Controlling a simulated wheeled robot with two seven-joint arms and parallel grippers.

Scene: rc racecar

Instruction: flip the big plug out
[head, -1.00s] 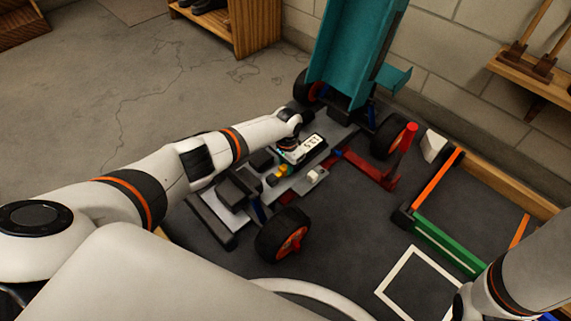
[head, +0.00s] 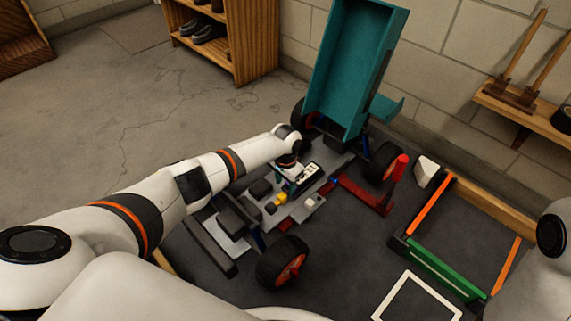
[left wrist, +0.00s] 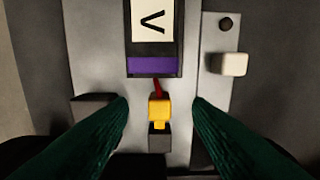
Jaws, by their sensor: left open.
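The big plug is most likely the yellow block (left wrist: 159,107), which sits upright in line with a dark grey block (left wrist: 159,138) on the car's grey chassis plate. A short red lead runs from it to the battery-like box (left wrist: 153,40) with a purple band. In the head view the yellow plug (head: 281,198) shows small on the chassis. My left gripper (left wrist: 160,112) is open, with its dark green fingers on either side of the plug and apart from it. In the head view the left hand is over the chassis beside the white-labelled box (head: 307,176). The right gripper is out of view; only part of my right arm shows.
The teal car body (head: 350,75) stands raised at the chassis's back end. A white block (left wrist: 228,64) sits right of the box. A wooden-edged frame lies at right.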

